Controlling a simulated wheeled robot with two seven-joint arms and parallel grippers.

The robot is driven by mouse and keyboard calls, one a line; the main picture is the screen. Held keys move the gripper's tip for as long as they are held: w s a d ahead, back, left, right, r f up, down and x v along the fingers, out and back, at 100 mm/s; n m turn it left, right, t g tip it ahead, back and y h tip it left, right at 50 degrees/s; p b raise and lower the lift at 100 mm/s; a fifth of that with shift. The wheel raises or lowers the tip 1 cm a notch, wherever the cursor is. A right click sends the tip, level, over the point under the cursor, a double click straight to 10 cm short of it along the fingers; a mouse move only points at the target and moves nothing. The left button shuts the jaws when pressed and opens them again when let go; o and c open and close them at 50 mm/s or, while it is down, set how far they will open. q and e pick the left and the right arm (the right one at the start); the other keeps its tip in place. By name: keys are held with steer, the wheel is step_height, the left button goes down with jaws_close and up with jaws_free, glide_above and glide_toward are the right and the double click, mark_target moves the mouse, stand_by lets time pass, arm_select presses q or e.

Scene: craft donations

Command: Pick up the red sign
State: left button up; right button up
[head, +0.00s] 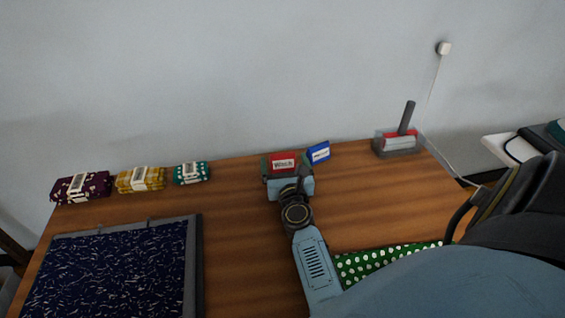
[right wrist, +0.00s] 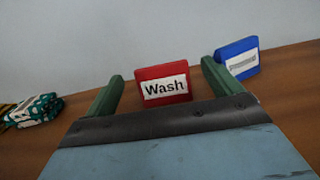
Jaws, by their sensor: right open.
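The red sign (head: 283,162) stands on the wooden table near the wall, with a white label. In the right wrist view a gap shows between the sign and each finger of the gripper (right wrist: 161,88). The sign's lower edge is partly hidden by the gripper body. My left gripper is not in view.
A blue sign (head: 318,152) stands just right of the right gripper. Folded cloths, including a teal one (head: 191,172), lie at left. A dark patterned panel (head: 110,270) fills the front left. A grey holder (head: 397,150) stands back right; green dotted cloth (head: 375,262) lies in front.

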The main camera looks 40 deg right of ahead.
mark_target(283, 156)
steer(key=x, duration=0.5)
steer(key=shift+w+d+b, duration=0.1)
steer(key=shift+w+b, duration=0.1)
steer(key=shift+b, duration=0.1)
steer(key=shift+w+d, duration=0.2)
steer(key=shift+w, duration=0.05)
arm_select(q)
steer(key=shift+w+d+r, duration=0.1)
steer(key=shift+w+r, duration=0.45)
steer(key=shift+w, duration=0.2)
arm_select(e)
steer(key=c, duration=1.1)
steer(key=shift+o, duration=0.2)
steer(key=shift+r, duration=0.1)
